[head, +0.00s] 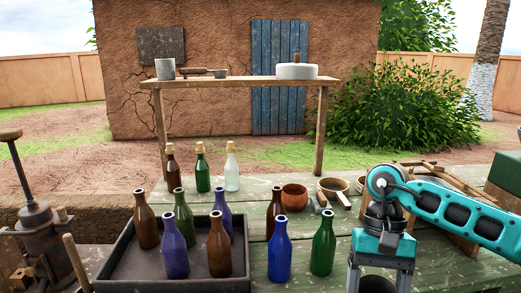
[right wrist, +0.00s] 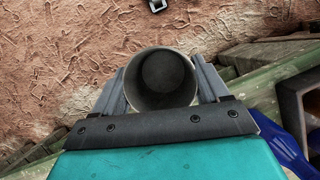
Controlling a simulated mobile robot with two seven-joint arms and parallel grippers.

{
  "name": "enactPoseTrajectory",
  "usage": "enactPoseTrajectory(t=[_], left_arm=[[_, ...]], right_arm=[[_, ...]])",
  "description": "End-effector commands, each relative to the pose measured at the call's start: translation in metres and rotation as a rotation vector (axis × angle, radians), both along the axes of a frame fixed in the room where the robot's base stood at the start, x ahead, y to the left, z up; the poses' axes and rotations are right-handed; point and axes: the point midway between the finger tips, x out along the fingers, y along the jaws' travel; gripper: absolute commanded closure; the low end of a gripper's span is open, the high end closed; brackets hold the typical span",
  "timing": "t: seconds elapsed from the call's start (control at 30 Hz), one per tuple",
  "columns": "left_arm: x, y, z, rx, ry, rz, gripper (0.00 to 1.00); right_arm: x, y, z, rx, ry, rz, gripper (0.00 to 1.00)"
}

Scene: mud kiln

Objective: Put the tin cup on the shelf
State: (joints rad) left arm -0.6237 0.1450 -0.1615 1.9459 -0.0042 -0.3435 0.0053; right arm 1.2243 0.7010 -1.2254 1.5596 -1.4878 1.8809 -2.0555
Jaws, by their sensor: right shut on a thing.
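The tin cup (right wrist: 162,78) is a round grey cup, seen in the right wrist view looking into its open mouth. My right gripper (head: 378,282) is shut on it, one finger on each side. In the head view the cup (head: 378,287) is only partly seen between the fingers at the bottom edge, low over the front right of the table. The shelf (head: 240,82) is a wooden plank on posts, behind the table and before the mud wall. My left gripper is not in view.
Several bottles stand in and around a dark tray (head: 185,284). A press (head: 40,235) stands left.

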Motion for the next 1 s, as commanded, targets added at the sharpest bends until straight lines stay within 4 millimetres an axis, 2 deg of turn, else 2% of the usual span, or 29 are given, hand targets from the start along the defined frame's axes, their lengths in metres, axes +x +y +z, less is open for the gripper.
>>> enactPoseTrajectory(t=[0.1,0.23,0.67,0.77,1.0], left_arm=[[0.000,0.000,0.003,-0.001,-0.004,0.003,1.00],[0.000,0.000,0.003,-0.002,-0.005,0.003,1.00],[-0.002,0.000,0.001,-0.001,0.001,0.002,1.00],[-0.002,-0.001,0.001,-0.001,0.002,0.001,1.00],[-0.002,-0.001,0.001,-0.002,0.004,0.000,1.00]], right_arm=[[-0.004,0.003,-0.002,-0.001,-0.001,0.136,0.55],[-0.006,0.004,-0.003,0.000,-0.004,0.207,0.55],[-0.007,0.004,-0.008,0.002,0.000,0.215,0.55],[-0.011,0.004,-0.028,0.003,0.005,0.213,0.55],[-0.032,0.005,-0.108,0.005,0.007,0.211,0.55]])
